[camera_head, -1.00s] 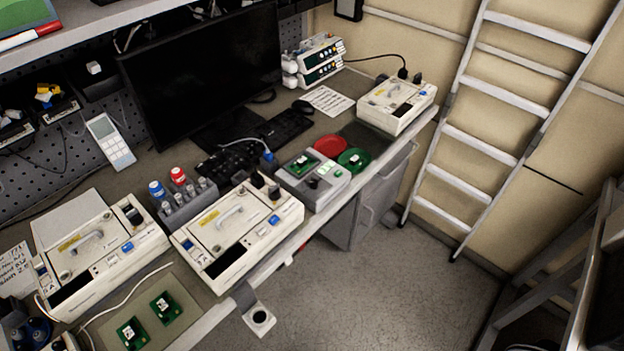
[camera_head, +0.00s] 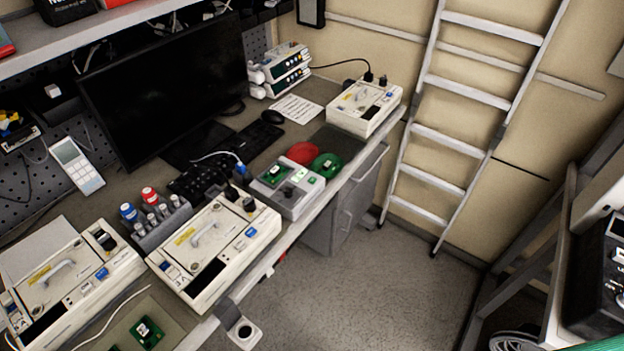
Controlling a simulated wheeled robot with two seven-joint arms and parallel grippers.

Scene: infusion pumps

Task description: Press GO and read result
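A light grey test box (camera_head: 291,203) sits near the bench's front edge, right of the middle pump. A green circuit board (camera_head: 274,173) sits in its top left part. Small green-lit spots (camera_head: 311,181) show on its top right part. The lettering is too small to read, so I cannot tell which control is GO or what result it shows. A red disc (camera_head: 302,153) and a green disc (camera_head: 326,165) lie just behind and right of the box. Neither of my grippers is in view.
Cream pump units stand at the left (camera_head: 60,285), middle (camera_head: 214,245) and back right (camera_head: 365,107). A green board (camera_head: 147,333) lies front left. A ladder (camera_head: 465,110) leans right; the floor (camera_head: 350,295) is clear.

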